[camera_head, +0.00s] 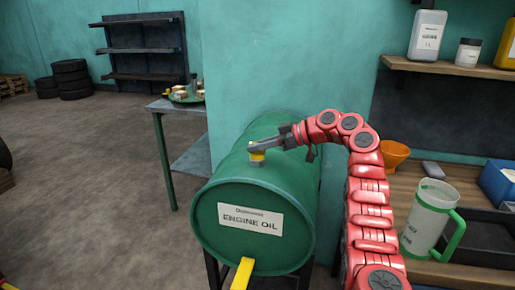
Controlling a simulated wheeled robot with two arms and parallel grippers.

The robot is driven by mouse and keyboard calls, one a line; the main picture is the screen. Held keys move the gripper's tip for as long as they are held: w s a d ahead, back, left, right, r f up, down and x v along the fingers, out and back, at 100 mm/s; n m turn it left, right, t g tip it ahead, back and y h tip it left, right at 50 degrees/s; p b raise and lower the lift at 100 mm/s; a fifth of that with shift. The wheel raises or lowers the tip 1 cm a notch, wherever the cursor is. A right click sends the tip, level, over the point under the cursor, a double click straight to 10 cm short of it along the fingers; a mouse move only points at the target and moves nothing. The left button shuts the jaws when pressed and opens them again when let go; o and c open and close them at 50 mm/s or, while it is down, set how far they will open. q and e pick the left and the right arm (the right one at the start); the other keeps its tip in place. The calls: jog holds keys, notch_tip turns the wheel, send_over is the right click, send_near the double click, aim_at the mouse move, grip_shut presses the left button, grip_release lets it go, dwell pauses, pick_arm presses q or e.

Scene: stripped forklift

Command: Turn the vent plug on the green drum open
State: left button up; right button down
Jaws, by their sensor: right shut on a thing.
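The green drum (215,205) lies on its side on a dark stand, with a white "ENGINE OIL" label (250,218) on its round front face. The vent plug (257,157) is a small yellow piece on top of the drum near the front. My right gripper (259,148) reaches in from the right on the red arm and is shut on the vent plug. Its fingers hide part of the plug, so its turned angle cannot be told. A yellow handle or tap (243,274) sticks out low on the drum's front.
Right of the drum, a wooden bench holds a clear jug with a green handle (430,218), an orange funnel (394,155) and a dark tray (480,238). A shelf (440,68) with bottles hangs above. A metal table (160,105) stands at the back left.

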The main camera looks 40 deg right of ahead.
dwell(0.3)
jog(key=c, duration=0.9)
grip_release()
jog(key=shift+v, duration=8.65)
